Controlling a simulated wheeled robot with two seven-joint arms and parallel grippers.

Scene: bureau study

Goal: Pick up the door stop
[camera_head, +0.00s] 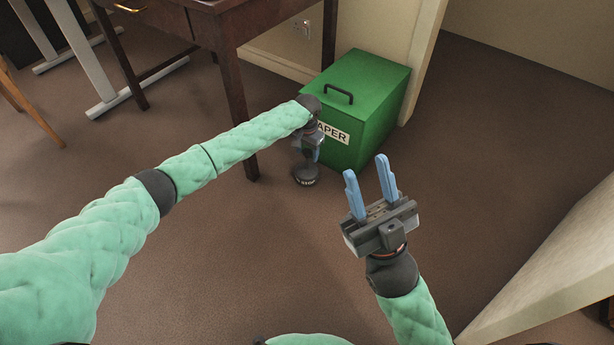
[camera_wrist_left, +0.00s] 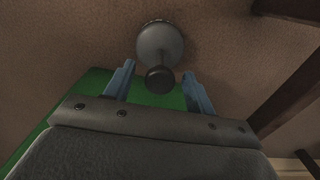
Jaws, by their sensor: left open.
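The door stop (camera_head: 306,176) is a small dark round piece on the carpet, in front of the green box. In the left wrist view the door stop (camera_wrist_left: 160,42) shows a grey round body with a dark knob. My left gripper (camera_head: 309,155) hangs just above it in the head view. In the left wrist view its blue fingers (camera_wrist_left: 158,69) are apart on either side of the knob, without visible contact; the depth between them is unclear. My right gripper (camera_head: 370,177) is open and empty, its fingers pointing up, to the right of the door stop.
A green box (camera_head: 376,92) labelled PAPER stands directly behind the door stop. A dark wooden desk (camera_head: 234,105) has a leg to its left. A pale panel (camera_head: 560,265) is at the lower right. The carpet (camera_head: 230,260) in front is clear.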

